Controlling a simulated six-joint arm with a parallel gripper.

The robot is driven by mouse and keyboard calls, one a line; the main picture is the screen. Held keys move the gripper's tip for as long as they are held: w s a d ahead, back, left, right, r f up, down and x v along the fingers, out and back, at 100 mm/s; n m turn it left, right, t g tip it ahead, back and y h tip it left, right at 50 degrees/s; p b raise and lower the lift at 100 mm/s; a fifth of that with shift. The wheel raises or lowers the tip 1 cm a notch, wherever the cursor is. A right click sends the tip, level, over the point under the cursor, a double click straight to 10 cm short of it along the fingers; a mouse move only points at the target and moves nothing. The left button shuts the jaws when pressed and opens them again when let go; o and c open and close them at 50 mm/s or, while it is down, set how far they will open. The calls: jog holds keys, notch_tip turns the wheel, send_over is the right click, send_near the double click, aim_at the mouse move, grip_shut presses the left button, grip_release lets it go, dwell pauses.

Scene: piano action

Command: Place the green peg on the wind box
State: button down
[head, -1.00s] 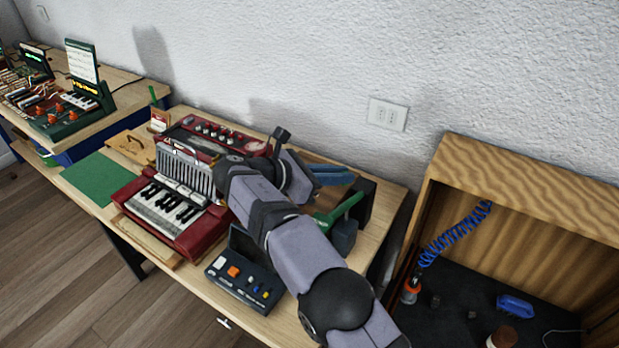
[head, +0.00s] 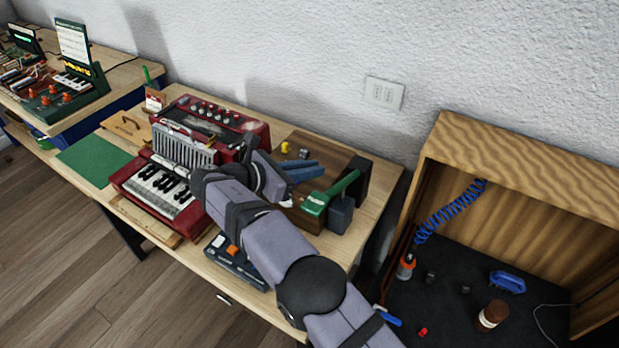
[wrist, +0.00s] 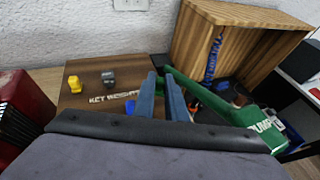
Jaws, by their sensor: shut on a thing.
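My gripper (wrist: 164,98) has two blue-grey fingers close together, over the right part of the "KEY WEIGHTS" board. It also shows in the head view (head: 304,172). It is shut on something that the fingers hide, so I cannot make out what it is. No green peg can be made out for sure. A thin green upright piece (head: 147,75) stands at a small card holder at the back left. I cannot tell which thing is the wind box. A red keyboard instrument with pleated bellows (head: 184,146) stands left of my arm.
The wooden key-weights board (wrist: 88,98) bears a yellow weight (wrist: 74,83) and a grey weight (wrist: 108,78). A green pump lever (wrist: 215,101) rises just right of the fingers. A wooden open-fronted cabinet (head: 530,165) stands at right. A green mat (head: 93,160) lies clear at left.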

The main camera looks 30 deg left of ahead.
aim_at(306, 192)
jog(key=shift+f+p, duration=0.35)
jog(key=shift+f, duration=1.6)
jog(key=shift+f, duration=0.1)
jog(key=c, duration=2.1)
grip_release()
jog(key=shift+s+a+r, duration=0.25)
jog(key=shift+s, duration=0.25)
jog(key=p+v, duration=0.3)
jog(key=v, duration=0.8)
jog(key=shift+d+r, duration=0.15)
jog(key=shift+r, duration=0.05)
